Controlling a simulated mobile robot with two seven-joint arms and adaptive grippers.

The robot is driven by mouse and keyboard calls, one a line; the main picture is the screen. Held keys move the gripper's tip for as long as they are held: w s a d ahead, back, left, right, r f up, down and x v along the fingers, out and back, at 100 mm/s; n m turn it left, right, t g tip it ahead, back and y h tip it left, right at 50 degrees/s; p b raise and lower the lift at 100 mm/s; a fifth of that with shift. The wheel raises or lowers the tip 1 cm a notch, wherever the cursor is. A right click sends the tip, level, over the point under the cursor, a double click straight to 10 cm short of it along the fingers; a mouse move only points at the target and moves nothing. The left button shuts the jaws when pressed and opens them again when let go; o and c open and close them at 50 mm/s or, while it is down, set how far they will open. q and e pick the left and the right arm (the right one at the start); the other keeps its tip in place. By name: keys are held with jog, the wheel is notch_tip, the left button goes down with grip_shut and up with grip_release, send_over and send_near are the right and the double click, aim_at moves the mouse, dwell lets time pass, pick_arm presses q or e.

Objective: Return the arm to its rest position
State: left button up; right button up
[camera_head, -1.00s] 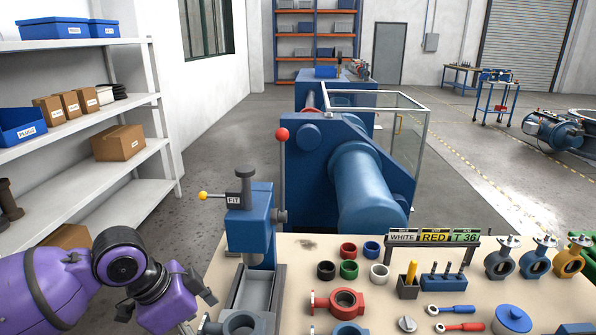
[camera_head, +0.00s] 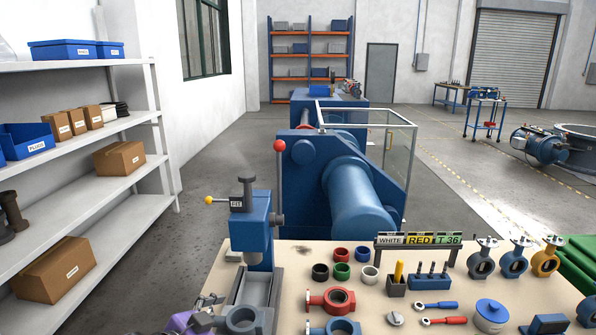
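Only a small purple piece of my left arm (camera_head: 180,322) shows, at the bottom edge left of the press. Grey parts beside it, near the table's left front corner, may belong to my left gripper; I cannot tell its opening. My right arm and gripper are not in view. The blue press (camera_head: 250,222) with a red-knobbed lever stands on the table's left side.
A white shelf (camera_head: 90,205) with boxes stands left. Grey floor (camera_head: 200,235) lies between shelf and press.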

pick_arm(q)
jog(key=s+a+f+n+t+y, duration=0.25)
jog(key=s+f+n, duration=0.25)
jog(key=s+f, duration=0.95)
jog(key=s+a+f+n+g+y, duration=0.1)
jog(key=s+f+n+g, duration=0.1)
jog(key=s+f, duration=0.3)
jog(key=s+a+f+n+g+y, duration=0.1)
jog(key=s+f, duration=0.4)
jog(key=s, duration=0.9)
jog(key=shift+s+f+n+g+y+p, duration=0.2)
jog(key=shift+f+n+g+y+p, duration=0.25)
jog(key=shift+n+y, duration=0.1)
jog(key=shift+a, duration=0.1)
jog(key=shift+r, duration=0.1)
